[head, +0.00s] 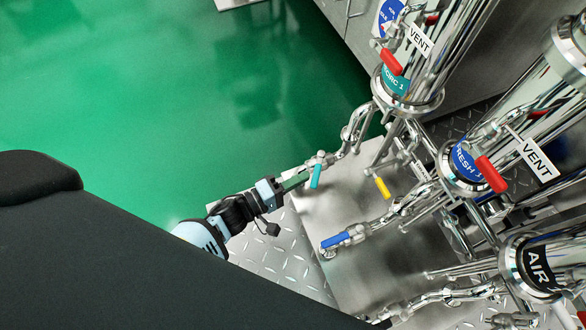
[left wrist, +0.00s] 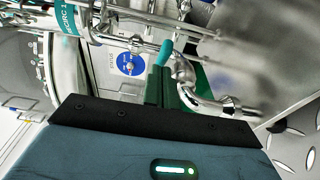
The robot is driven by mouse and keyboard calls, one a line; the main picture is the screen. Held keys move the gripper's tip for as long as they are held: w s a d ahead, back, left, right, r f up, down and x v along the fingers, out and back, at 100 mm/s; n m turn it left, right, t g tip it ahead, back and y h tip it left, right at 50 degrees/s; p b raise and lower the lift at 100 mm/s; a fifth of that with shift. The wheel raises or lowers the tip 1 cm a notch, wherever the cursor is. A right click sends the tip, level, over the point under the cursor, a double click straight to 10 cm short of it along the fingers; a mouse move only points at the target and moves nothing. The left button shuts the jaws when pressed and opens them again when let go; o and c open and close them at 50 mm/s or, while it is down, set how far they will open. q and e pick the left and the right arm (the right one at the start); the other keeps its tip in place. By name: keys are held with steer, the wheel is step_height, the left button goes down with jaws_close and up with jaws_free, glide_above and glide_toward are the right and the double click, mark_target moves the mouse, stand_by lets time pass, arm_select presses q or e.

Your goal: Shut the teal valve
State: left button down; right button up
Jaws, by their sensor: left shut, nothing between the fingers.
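The teal valve's handle (head: 316,177) is a short teal lever on a shiny steel pipe, near the middle of the head view. The lever also shows in the left wrist view (left wrist: 165,52), at the upper middle, just beyond my fingertips. My left gripper (head: 303,177) reaches in from the lower left and is shut and empty. Its green fingertips are right beside the lever, on its left in the head view. I cannot tell whether they touch it. The closed fingers also show in the left wrist view (left wrist: 158,88). My right gripper is not in view.
A yellow handle (head: 383,187) and a blue handle (head: 336,240) sit on nearby pipes. Red handles (head: 391,61) (head: 490,174) are on the upright pipes at right. Steel piping crowds the right side. The green floor (head: 190,90) at upper left is open.

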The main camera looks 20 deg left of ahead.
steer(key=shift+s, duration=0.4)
arm_select(q)
steer(key=shift+s+d, duration=0.1)
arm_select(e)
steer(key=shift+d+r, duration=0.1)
